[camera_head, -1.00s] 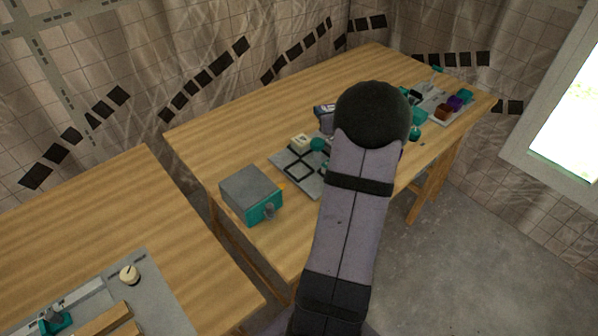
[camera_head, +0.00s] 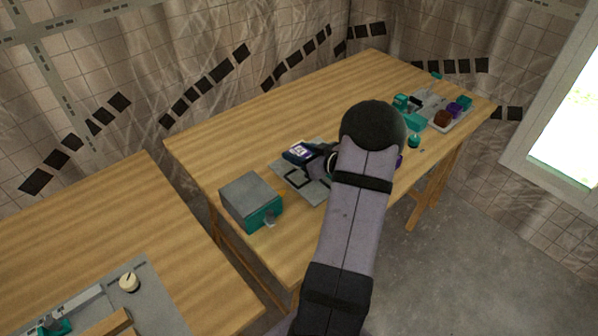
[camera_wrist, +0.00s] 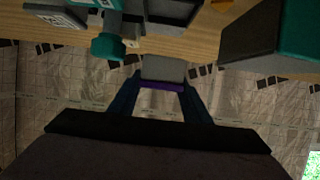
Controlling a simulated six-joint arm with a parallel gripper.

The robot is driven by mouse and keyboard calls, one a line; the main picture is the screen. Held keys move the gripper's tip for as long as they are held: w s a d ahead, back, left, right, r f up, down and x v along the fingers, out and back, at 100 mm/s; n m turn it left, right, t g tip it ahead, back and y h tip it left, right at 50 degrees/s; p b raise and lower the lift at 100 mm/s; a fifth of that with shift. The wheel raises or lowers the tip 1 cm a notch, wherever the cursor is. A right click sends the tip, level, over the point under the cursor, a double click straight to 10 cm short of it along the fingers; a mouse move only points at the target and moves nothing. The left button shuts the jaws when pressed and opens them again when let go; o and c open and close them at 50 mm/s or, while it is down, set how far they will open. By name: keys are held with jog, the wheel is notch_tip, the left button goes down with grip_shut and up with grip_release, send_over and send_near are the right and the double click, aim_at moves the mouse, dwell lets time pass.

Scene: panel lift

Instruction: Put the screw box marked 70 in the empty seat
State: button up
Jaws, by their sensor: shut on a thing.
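My gripper (camera_wrist: 162,92) is shut on a small box (camera_wrist: 163,70) in the wrist view. The box looks grey with a purple edge between the two dark blue fingers. In the head view my gripper (camera_head: 316,158) is over the grey board (camera_head: 316,192), left of my arm. A white and purple patch (camera_head: 299,151) shows at its tip, probably the held box; no number is readable. The board carries black square outlines, and my gripper and arm hide part of it. I cannot tell which seat is empty or whether the box touches the board.
A grey box with a teal front (camera_head: 250,200) stands left of the board. A tray with brown and purple pieces (camera_head: 443,118) lies at the table's far right, with teal items beside it. In the wrist view, a teal knob (camera_wrist: 108,46) is left of the held box.

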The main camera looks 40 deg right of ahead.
aim_at(299, 178)
jog(key=shift+f+p, duration=0.4)
jog(key=shift+f, duration=3.15)
jog(key=shift+f, duration=0.1)
jog(key=o, duration=0.8)
jog(key=shift+f, duration=0.15)
jog(key=shift+o, duration=0.8)
jog(key=shift+r, duration=0.25)
jog(key=b+v, duration=0.1)
jog(key=v, duration=1.1)
jog(key=shift+b, duration=0.35)
jog(key=shift+f, duration=0.1)
